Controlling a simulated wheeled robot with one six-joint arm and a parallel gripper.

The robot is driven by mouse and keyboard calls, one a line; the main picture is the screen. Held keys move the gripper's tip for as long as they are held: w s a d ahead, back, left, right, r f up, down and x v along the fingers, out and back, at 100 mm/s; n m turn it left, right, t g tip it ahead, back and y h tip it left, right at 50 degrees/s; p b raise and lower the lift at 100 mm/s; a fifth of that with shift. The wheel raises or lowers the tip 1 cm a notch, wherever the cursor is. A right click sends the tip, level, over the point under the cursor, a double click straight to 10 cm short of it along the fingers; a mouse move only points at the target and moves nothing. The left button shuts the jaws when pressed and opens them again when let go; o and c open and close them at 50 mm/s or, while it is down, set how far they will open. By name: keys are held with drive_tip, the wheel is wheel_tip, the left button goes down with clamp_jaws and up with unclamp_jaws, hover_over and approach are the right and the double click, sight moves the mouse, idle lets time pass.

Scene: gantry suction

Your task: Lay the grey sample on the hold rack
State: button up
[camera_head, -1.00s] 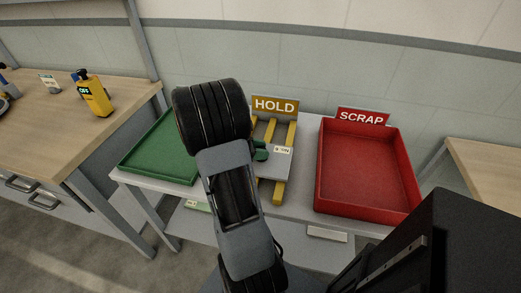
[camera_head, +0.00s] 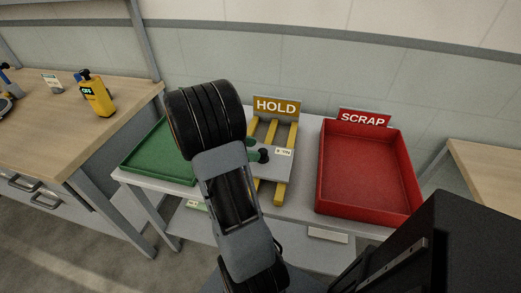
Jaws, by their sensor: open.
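The grey sample (camera_head: 275,169) is a flat grey plate with a white label and a dark round knob. It lies across the yellow rails of the hold rack (camera_head: 281,193), below the HOLD sign. My gripper (camera_head: 254,155) shows only as green finger parts beside the knob, at the left part of the plate. The rest of it is hidden behind my arm. It is open; the knob shows clear of the green finger on its right side. The plate's left edge is also hidden by my arm.
An empty red tray (camera_head: 367,175) under the SCRAP sign (camera_head: 363,118) stands to the right. A green tray (camera_head: 155,152) stands to the left, partly behind my arm. A wooden bench (camera_head: 60,120) with a yellow device (camera_head: 97,98) is further left.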

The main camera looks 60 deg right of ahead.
drive_tip(key=v, duration=0.8)
drive_tip(key=s+a+r+m+t+y, duration=0.1)
drive_tip(key=a+m+t+y, duration=0.7)
drive_tip(key=a, duration=1.7)
drive_tip(key=t+y, duration=0.1)
drive_tip(key=t, duration=0.4)
drive_tip(key=shift+a+r+m, duration=0.2)
drive_tip(key=shift+a+m, duration=0.1)
drive_tip(key=shift+m, duration=0.1)
drive_tip(key=shift+s, duration=0.1)
wheel_tip(320, 180, up, 10)
drive_tip(key=p, duration=0.9)
drive_tip(key=shift+s+t, duration=0.2)
drive_tip(key=shift+t, duration=0.1)
drive_tip(key=shift+a+r, duration=0.1)
